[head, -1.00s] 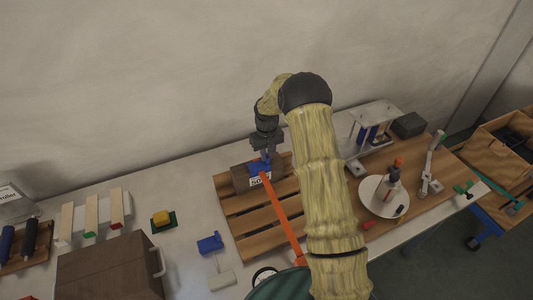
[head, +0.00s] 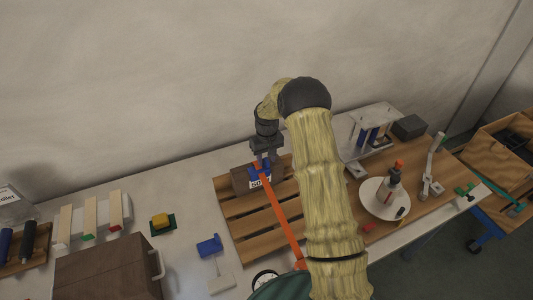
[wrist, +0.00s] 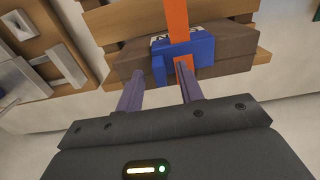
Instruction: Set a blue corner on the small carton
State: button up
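The small carton (head: 239,181), brown with a white label, sits on the wooden pallet (head: 237,217). A blue corner (head: 256,173) is at its upper edge, with the orange strap (head: 281,217) running over it. The wrist view shows the blue corner (wrist: 202,47) against the carton (wrist: 236,50), the strap (wrist: 178,18) crossing it. My gripper (wrist: 160,72) is open at the corner, its fingers apart. One fingertip is left of the corner and the other overlaps it and the strap; contact is unclear. Another blue piece (head: 209,245) lies on the table left of the pallet.
A large brown box (head: 108,272) with a handle stands at front left. A yellow block (head: 160,220) on a green base is behind it. A white round plate (head: 381,199) and a metal stand (head: 371,130) are right of my arm. A wall runs behind the table.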

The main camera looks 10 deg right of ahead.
notch_tip(320, 180, up, 17)
jog(key=b, duration=0.4)
jog(key=shift+s+r, duration=0.15)
jog(key=shift+r, duration=0.05)
dwell(0.7)
jog(key=s+f+m+t, duration=0.1)
jog(key=s, duration=1.4)
jog(key=s+f+m+t, duration=0.1)
jog(key=s+f, duration=0.1)
jog(key=s, duration=1.3)
jog(key=shift+f, duration=0.25)
jog(key=shift+s, duration=0.1)
